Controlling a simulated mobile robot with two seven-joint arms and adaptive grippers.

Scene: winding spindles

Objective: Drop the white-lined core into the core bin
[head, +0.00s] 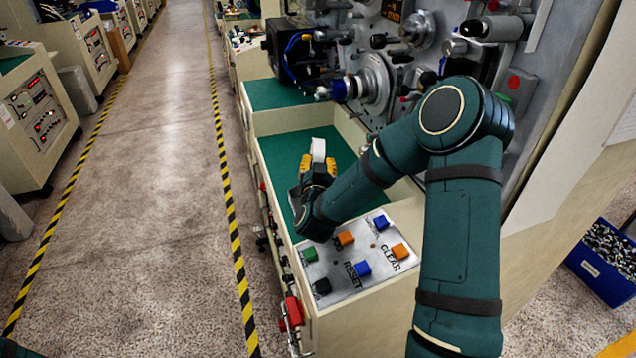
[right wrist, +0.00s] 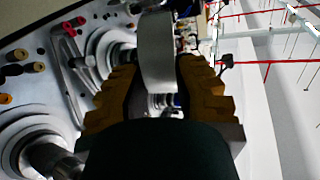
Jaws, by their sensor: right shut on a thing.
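My right gripper (head: 318,166) has yellow fingers and is shut on a white and grey core (head: 318,150), held above the green work surface of the machine. In the right wrist view the core (right wrist: 156,50) shows as a pale grey band between the yellow fingers (right wrist: 155,85). A blue bin (head: 597,272) stands on the floor at the far right, filled with many small dark and silvery pieces. Its label is too small to read, so I cannot tell if it is the core bin. My left gripper is not in view.
The machine's green surface (head: 276,150) is bare around the gripper. A button panel (head: 345,285) with coloured buttons lies below my forearm. A spindle with a blue part (head: 338,90) juts out above. The aisle (head: 165,200) on the left is clear.

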